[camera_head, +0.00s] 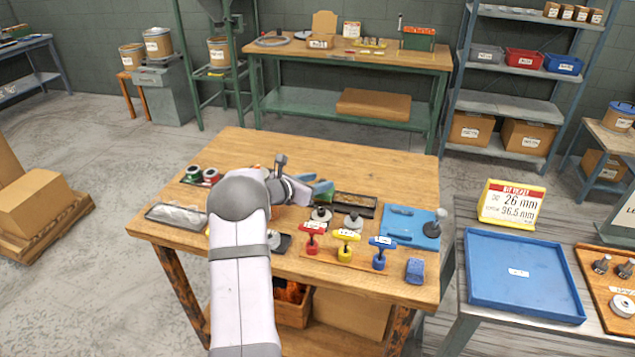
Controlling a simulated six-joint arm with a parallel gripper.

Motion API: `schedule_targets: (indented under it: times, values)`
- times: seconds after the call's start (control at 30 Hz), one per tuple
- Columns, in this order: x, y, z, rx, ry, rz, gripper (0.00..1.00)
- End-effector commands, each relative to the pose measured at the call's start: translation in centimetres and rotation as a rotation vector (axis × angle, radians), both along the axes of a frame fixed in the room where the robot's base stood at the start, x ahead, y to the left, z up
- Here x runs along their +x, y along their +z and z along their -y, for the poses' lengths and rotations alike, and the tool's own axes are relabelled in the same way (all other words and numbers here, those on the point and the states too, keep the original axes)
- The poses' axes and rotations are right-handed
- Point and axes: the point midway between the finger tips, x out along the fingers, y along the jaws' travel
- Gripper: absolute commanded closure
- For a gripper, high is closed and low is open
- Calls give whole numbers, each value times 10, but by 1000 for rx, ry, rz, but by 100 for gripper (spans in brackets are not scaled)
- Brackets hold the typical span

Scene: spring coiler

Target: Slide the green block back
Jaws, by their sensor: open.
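A small green block (323,188) shows on the wooden workbench (380,163), just right of the end of my arm. It is small in the picture, and a blue-teal piece (306,178) lies against or close by its left side. My gripper (303,190) is at the end of my arm, over the middle of the bench, close to the green block. It is open, and its fingertips are hard to make out. I cannot tell whether it touches the block. My arm hides part of the bench to the left of the block.
A dark tray (354,205) lies right of the block. Red (312,233), yellow (346,240) and blue (381,248) handled tools stand in front. The bench's back is clear.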

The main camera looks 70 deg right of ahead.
Motion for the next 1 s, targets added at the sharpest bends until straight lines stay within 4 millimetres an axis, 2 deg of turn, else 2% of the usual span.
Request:
schedule_targets:
  times: [0.6,1.0]
  values:
    - [25,25,-56,-2,4,1,59]
    - [26,28,-61,0,3,1,59]
